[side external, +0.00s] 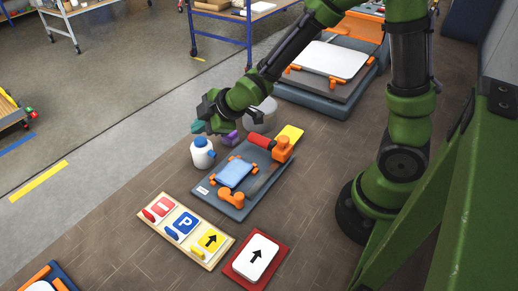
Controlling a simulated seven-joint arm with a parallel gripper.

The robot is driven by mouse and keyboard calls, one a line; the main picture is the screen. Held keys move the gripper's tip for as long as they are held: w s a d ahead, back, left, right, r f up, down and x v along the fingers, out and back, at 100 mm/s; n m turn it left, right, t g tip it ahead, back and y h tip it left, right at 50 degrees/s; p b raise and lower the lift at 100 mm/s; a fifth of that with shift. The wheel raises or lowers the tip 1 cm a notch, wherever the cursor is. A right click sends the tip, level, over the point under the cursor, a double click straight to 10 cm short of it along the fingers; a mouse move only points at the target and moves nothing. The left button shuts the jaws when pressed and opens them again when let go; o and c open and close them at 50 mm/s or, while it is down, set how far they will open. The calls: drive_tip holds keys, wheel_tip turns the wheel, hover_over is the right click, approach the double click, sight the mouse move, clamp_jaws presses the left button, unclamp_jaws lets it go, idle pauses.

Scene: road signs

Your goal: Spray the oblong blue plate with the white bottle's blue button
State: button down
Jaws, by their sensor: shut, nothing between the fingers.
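The white bottle (203,158) stands upright on the floor left of the fixture board. Its blue button (200,142) is on top. The oblong blue plate (234,174) lies flat on the grey-blue fixture board (204,185), between orange holders. My gripper (211,127) is above and slightly right of the bottle in the picture, apparently apart from it. It is shut and empty. Its fingertips are small and partly hidden among a teal piece (198,127) and a purple piece (230,138) close by; I cannot tell what these are.
A red-handled tool (262,141) and an orange clamp (282,150) are at the board's far end, near a yellow piece (292,132). A sign tray (186,230) and a red-framed arrow sign (256,257) lie in front.

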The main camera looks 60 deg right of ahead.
drive_tip(key=shift+r, duration=2.85)
drive_tip(key=m+g, duration=0.3)
drive_tip(key=m, duration=0.4)
approach(205, 142)
drive_tip(key=v, duration=0.2)
drive_tip(key=s+d+r+m+t, duration=0.1)
drive_tip(key=s+d+r+m, duration=0.2)
drive_tip(key=s+r+m, duration=0.5)
drive_tip(key=shift+s+r, duration=0.5)
drive_tip(key=shift+s, duration=2)
